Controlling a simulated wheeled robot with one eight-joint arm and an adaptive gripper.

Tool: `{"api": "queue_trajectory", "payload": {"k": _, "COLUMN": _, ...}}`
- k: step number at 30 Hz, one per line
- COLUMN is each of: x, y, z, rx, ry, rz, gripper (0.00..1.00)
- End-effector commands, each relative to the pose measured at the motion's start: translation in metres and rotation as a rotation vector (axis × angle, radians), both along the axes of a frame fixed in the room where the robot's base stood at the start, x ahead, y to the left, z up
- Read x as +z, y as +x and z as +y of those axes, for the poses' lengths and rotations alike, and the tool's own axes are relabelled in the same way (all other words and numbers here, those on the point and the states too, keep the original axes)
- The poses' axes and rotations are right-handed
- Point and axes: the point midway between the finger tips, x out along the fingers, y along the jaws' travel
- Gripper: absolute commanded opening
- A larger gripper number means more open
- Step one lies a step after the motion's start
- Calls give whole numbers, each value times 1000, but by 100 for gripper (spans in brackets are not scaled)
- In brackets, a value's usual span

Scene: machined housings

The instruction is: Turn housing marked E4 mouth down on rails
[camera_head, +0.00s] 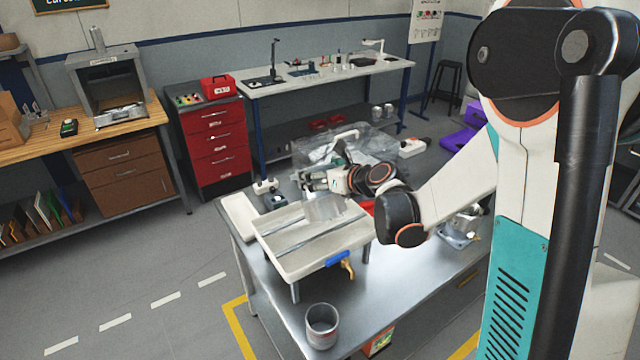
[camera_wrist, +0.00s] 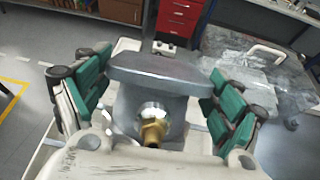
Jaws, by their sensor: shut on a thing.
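My gripper (camera_head: 322,182) is shut on a grey metal housing (camera_head: 325,208) and holds it over the white tray. In the wrist view the housing (camera_wrist: 150,103) sits between the green finger pads, with a flat grey flange at its far end and a brass fitting on the side facing the camera. No E4 mark is readable, and I cannot tell which way the mouth points. The rails (camera_head: 322,240) are grey bars lying across the white tray (camera_head: 292,272). I cannot tell whether the housing touches them.
A blue-handled brass tap (camera_head: 342,262) sticks out at the tray's front. A grey cup (camera_head: 322,326) stands near the table's front corner. Another metal housing (camera_head: 460,228) is on the right of the table.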

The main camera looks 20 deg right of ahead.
Motion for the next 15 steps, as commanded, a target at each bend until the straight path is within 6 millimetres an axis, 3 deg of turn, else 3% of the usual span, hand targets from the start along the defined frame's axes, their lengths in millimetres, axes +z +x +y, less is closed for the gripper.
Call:
{"api": "queue_trajectory", "payload": {"k": 1, "x": 17, "y": 0, "z": 0, "rx": 0, "ry": 1, "rz": -1, "gripper": 19}}
{"api": "queue_trajectory", "payload": {"k": 6, "x": 60, "y": -1, "z": 0, "rx": 0, "ry": 1, "rz": -1, "gripper": 19}}
{"api": "queue_trajectory", "payload": {"k": 15, "x": 120, "y": 0, "z": 0, "rx": 0, "ry": 1, "rz": -1, "gripper": 19}}
